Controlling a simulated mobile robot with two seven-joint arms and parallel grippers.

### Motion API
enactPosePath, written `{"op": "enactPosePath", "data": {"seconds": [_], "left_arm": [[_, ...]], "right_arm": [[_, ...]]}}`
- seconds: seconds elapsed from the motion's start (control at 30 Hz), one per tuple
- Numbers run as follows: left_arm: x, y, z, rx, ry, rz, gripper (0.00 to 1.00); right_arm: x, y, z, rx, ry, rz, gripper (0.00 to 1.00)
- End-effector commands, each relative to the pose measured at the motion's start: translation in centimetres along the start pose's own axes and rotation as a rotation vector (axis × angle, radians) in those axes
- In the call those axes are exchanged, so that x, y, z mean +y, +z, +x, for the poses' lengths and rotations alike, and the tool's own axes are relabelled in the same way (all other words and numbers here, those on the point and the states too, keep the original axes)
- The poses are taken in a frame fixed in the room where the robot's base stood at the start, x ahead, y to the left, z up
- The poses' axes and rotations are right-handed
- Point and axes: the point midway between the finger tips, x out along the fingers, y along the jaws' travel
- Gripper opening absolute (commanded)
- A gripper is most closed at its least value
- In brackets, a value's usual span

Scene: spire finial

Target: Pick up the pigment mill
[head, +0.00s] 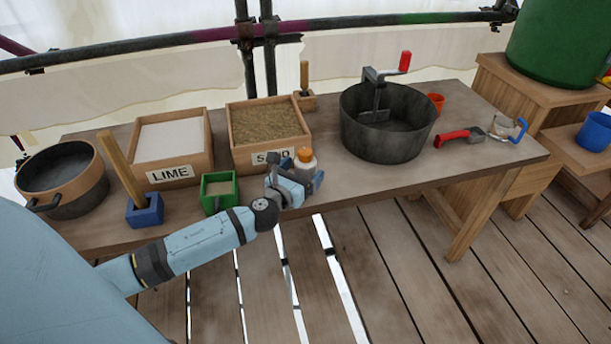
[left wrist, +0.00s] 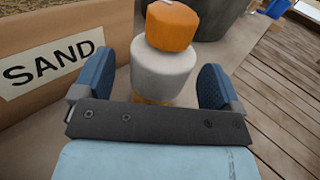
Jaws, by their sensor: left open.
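What I take to be the pigment mill (head: 306,166) is a small grey-white cylinder with an orange cap. It stands upright on the wooden table near its front edge, in front of the SAND box. In the left wrist view the mill (left wrist: 163,72) is between the two blue fingers of my left gripper (left wrist: 157,84), with space visible at both sides. In the head view my left gripper (head: 296,181) is at the mill, open, and hides its lower part. My right gripper is not in view.
The SAND box (head: 235,147) is just behind and left of the mill. A green container (head: 220,190) is left of my gripper. A dark mixing pot (head: 375,145) with a crank stands to the right. The table between pot and mill is clear.

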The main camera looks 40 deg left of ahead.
Motion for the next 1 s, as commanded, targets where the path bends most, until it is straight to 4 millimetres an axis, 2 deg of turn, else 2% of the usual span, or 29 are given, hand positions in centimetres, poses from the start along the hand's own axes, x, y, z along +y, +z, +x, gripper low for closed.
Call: {"op": "enactPosePath", "data": {"seconds": [0.13,0.4,0.6,0.67,1.0], "left_arm": [[-0.1,0.0,1.6,-0.001,-0.001,0.001,0.91],[0.0,0.0,1.9,0.0,-0.001,0.001,0.91],[0.0,0.0,1.8,0.0,-0.001,0.001,0.45],[0.0,0.0,1.8,0.0,-0.001,0.001,0.34],[0.0,0.5,1.9,-0.001,-0.001,0.0,0.33]], "right_arm": [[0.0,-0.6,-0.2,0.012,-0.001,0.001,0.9],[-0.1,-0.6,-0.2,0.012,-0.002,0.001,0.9],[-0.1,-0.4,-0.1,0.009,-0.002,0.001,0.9],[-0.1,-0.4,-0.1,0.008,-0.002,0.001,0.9],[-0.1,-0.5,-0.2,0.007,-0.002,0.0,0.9]]}}
